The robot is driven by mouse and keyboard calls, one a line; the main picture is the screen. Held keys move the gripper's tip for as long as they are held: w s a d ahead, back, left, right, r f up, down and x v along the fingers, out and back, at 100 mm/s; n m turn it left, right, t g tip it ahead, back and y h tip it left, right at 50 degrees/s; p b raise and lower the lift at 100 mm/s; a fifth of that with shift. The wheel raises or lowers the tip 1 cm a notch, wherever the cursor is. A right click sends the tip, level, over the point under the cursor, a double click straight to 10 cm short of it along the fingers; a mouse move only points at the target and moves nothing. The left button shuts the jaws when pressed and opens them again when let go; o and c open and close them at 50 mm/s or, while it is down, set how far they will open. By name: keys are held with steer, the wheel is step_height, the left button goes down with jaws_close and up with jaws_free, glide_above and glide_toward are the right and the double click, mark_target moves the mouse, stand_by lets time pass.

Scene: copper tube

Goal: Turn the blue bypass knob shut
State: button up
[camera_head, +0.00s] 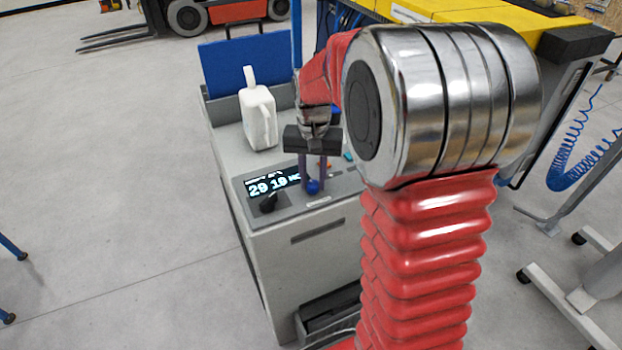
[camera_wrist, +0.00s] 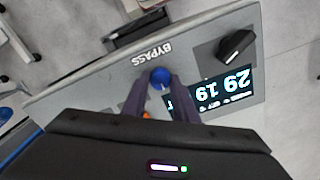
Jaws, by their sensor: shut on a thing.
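The blue bypass knob (camera_head: 313,187) sits on the sloped front panel of a grey machine, right of the lit display. In the wrist view the round blue knob (camera_wrist: 160,77) shows beside the printed word BYPASS, with a pale mark at its lower edge. My gripper (camera_head: 312,182) reaches down from above, its two dark fingers on either side of the knob. In the wrist view the fingertips of my gripper (camera_wrist: 159,82) are shut on the knob. Part of the knob's sides is hidden by the fingers.
A black knob (camera_head: 268,201) sits left on the same panel, beside the display (camera_head: 272,184). A white jug-like object (camera_head: 258,115) stands on the machine top (camera_head: 233,138). An orange part (camera_wrist: 147,115) shows close to one finger. A blue coiled hose (camera_head: 570,165) hangs at right.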

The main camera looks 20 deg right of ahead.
mark_target(313, 183)
steer(key=shift+s+a+f+m, duration=0.1)
steer(key=shift+s+m, duration=0.05)
steer(key=shift+m, duration=0.15)
steer(key=o, duration=0.7)
steer(key=shift+c, duration=0.2)
steer(key=o, duration=0.4)
step_height(313, 183, up, 14)
steer(key=shift+f, duration=0.1)
stand_by(0.5)
